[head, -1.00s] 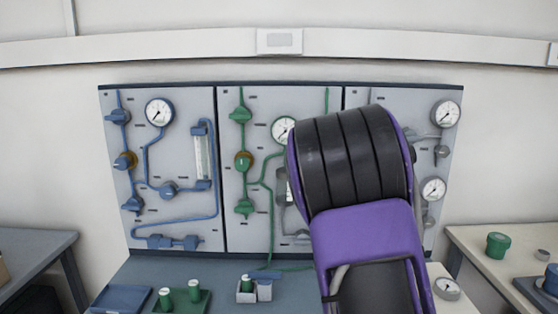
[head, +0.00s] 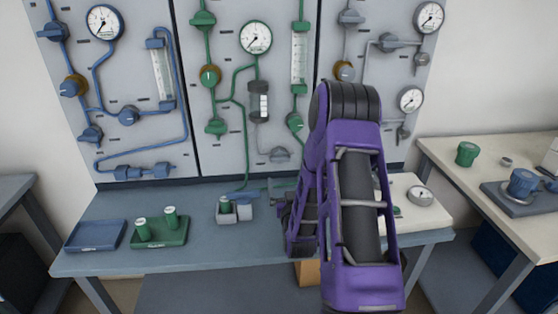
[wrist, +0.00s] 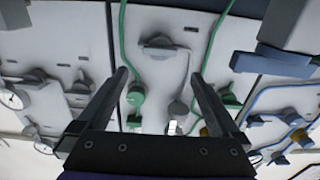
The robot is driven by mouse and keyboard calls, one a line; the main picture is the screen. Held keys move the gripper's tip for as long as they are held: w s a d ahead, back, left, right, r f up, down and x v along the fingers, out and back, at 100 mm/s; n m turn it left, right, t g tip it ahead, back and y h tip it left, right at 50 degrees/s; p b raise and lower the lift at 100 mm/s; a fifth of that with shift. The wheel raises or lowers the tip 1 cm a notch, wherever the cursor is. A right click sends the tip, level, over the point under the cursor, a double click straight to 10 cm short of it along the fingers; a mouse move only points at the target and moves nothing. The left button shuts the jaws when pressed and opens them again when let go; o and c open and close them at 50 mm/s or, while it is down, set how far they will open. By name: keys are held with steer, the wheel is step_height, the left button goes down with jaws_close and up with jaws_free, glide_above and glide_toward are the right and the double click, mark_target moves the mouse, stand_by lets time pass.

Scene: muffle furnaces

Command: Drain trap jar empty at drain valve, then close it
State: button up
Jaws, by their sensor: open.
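The trap jar (head: 260,107) is a small upright cylinder with a dark cap and pale inner marks, on the middle panel below the green-piped gauge. Its fill level is too small to read. A grey line runs down from it to a grey valve (head: 279,155), which looks like the drain valve. In the wrist view the panel appears upside down, and this grey valve (wrist: 160,47) shows beyond the fingertips. My gripper (wrist: 161,74) is open with nothing between its fingers, apart from the panel. In the head view my purple arm hides the gripper.
A green valve (head: 295,122) sits close right of the jar line. A side table (head: 450,165) stands right.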

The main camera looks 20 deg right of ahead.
mark_target(280, 161)
steer(key=x, duration=1.3)
steer(key=shift+w, duration=0.2)
steer(key=c, duration=1.1)
steer(key=shift+c, duration=0.2)
